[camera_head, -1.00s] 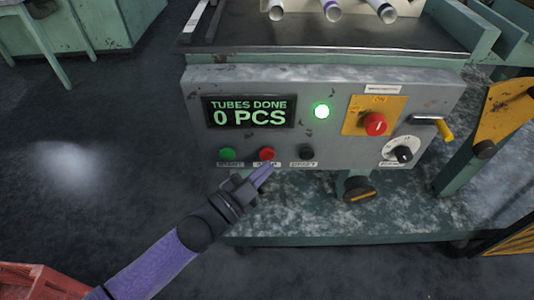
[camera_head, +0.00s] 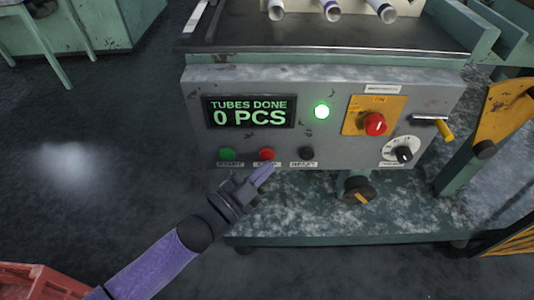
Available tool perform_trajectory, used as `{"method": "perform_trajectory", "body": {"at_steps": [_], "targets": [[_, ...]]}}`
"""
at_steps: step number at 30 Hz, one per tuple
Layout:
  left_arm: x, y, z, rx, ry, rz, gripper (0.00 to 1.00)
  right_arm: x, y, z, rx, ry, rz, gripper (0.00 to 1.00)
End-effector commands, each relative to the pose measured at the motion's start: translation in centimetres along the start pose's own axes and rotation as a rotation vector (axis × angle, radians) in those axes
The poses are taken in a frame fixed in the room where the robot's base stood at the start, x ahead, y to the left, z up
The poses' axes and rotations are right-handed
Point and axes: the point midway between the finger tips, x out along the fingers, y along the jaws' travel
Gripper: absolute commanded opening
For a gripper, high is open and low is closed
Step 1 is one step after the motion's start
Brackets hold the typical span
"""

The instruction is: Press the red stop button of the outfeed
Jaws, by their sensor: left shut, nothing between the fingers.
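The red stop button (camera_head: 267,154) sits on the lower part of the grey control panel (camera_head: 335,150), between a green button (camera_head: 228,154) and a black button (camera_head: 306,153). The label under it is partly hidden by my fingertips. My left gripper (camera_head: 264,172) is shut and empty, its fingertips just below the red button in the picture. I cannot tell how far they stand in front of the panel, but the red button's face is uncovered. My right gripper is not in view.
The panel also carries a display reading "TUBES DONE 0 PCS" (camera_head: 249,111), a lit green lamp (camera_head: 322,111), a red rotary switch (camera_head: 375,124) on a yellow plate and a black dial (camera_head: 403,154). Tubes (camera_head: 330,10) lie above. A red crate (camera_head: 42,282) is at lower left.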

Motion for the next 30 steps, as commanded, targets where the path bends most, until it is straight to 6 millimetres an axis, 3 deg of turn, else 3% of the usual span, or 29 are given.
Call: {"method": "perform_trajectory", "body": {"at_steps": [30], "targets": [[0.89,-0.63,0.65,0.0,0.0,0.0,0.0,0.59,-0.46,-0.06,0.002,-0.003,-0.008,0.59]]}}
